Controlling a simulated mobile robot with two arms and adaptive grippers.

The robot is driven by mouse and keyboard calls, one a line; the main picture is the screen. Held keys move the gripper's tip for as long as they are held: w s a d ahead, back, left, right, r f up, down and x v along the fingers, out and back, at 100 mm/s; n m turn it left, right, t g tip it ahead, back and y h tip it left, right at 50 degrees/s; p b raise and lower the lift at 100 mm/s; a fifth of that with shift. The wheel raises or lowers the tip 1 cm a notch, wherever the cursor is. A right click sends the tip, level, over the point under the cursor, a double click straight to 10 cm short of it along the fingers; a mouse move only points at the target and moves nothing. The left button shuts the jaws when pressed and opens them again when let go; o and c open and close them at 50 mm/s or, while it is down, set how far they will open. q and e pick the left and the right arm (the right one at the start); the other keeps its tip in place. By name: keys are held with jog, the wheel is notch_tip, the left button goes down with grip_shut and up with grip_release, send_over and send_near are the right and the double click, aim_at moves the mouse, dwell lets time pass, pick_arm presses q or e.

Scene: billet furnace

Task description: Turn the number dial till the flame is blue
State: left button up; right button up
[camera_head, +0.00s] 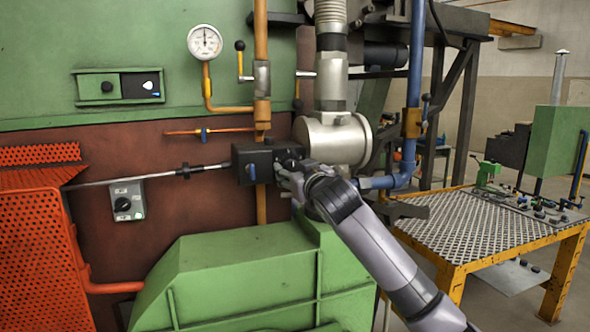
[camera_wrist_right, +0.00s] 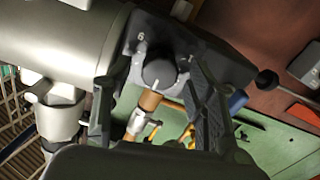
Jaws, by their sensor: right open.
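The number dial (camera_wrist_right: 160,72) is a round dark knob with a white mark, on a black box (camera_head: 252,171) in the middle of the head view. Digits show beside it in the wrist view; I can make out a 6 and what looks like a 1. My right gripper (camera_head: 284,169) is at the dial, its open fingers on either side of the knob. I cannot tell whether they touch it. A small dark window (camera_head: 141,86) in the green furnace wall shows a pale white and bluish flame. My left gripper is not in view.
A pressure gauge (camera_head: 204,41) sits above on an orange pipe. A grey switch box (camera_head: 127,200) is at the left, near an orange perforated guard (camera_head: 35,250). A green housing (camera_head: 240,270) stands below the dial. A yellow-framed mesh table (camera_head: 470,228) is at the right.

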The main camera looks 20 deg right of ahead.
jog(key=c, duration=1.1)
jog(key=shift+c, duration=0.2)
jog(key=n+p, duration=0.2)
jog(key=shift+r+p, duration=0.15)
jog(key=shift+p, duration=0.25)
jog(key=n+p, duration=0.4)
jog(key=shift+n, duration=0.3)
jog(key=n+p, duration=0.3)
jog(key=shift+f+n+p, duration=0.2)
jog(key=shift+n+p, duration=0.6)
jog(key=shift+n, duration=0.2)
